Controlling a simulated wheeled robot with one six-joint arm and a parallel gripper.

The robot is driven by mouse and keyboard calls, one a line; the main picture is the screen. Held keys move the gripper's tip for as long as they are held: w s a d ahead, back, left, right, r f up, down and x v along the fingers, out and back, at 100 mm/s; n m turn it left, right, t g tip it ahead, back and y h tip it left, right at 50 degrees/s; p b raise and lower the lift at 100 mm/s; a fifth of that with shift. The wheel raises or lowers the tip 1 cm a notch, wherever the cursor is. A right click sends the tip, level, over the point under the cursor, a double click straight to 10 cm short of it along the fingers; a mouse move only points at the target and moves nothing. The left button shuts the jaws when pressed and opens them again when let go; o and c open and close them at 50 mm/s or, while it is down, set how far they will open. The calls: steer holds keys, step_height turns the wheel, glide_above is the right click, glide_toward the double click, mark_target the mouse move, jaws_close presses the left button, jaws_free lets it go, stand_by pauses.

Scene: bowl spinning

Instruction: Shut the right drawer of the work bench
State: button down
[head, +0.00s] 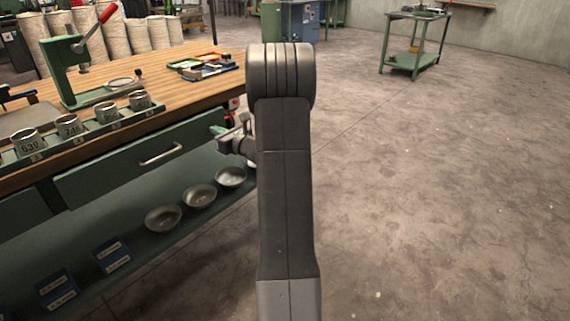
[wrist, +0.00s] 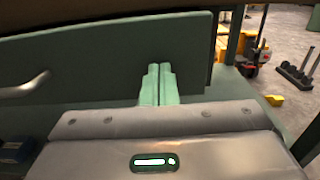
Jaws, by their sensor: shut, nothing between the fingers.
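The right drawer (head: 118,166) of the work bench has a green front with a metal bar handle (head: 162,155). Its front seems to stand a little forward of the bench; the size of any gap cannot be told. In the wrist view the drawer front (wrist: 105,58) fills the middle, with the handle (wrist: 25,86) at the left. My gripper (wrist: 159,68) is shut and empty, its pale green fingertips before the right part of the drawer front. Contact cannot be told. In the head view my gripper (head: 217,131) is at the drawer's right end, partly hidden by my arm.
The wooden bench top (head: 165,112) carries a green press (head: 68,75) and several numbered metal cups (head: 68,126). Metal bowls (head: 199,195) and blue boxes (head: 112,254) sit on the lower shelf. Open concrete floor (head: 430,180) lies to the right, with a small green table (head: 412,45) farther back.

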steer(key=shift+w+a+r, duration=0.25)
steer(key=shift+w+a, duration=0.35)
steer(key=shift+a, duration=0.1)
steer(key=shift+r, duration=0.1)
